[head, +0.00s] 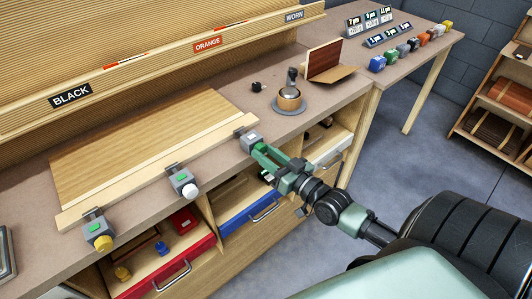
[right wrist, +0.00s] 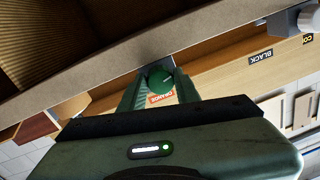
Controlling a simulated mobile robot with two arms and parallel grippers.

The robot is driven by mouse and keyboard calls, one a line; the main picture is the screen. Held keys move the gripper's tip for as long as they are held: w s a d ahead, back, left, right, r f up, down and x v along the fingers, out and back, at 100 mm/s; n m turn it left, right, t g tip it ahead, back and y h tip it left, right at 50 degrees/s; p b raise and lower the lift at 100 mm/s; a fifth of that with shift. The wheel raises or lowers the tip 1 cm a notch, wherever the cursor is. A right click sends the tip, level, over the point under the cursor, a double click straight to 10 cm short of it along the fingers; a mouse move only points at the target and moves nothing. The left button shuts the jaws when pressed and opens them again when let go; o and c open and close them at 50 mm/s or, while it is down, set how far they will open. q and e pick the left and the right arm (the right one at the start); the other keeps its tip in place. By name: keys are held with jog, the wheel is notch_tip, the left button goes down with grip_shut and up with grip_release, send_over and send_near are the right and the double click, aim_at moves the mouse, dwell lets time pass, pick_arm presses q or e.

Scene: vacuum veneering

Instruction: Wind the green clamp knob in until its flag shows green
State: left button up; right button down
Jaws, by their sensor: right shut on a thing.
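My right gripper (head: 271,159) reaches in from the lower right to the rightmost clamp (head: 251,139) on the bench's front edge. In the right wrist view its two fingers (right wrist: 160,88) are shut around the round green knob (right wrist: 160,76). In the head view the fingers largely hide this knob. The flag on top of this clamp looks pale, not clearly green; it is too small to be sure. My left gripper is not in view.
A pale batten (head: 146,180) runs along the front of a wooden panel (head: 150,130) under the clamps. A pot with a brush (head: 289,100) stands on the bench to the right. Red (head: 172,278) and blue (head: 250,212) drawers stand partly open below the clamps.

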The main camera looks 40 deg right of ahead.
jog(key=shift+m, duration=0.8)
jog(key=c, duration=1)
grip_release()
jog(key=shift+s+d+b, duration=0.15)
jog(key=shift+s+d, duration=0.05)
jog(key=shift+s, duration=1.1)
jog(key=shift+s+d+b, duration=0.15)
jog(key=shift+s+d, duration=0.05)
jog(key=shift+s, duration=1.1)
jog(key=shift+s+d+b, duration=0.15)
jog(key=shift+s+d, duration=0.05)
jog(key=shift+s, duration=1.1)
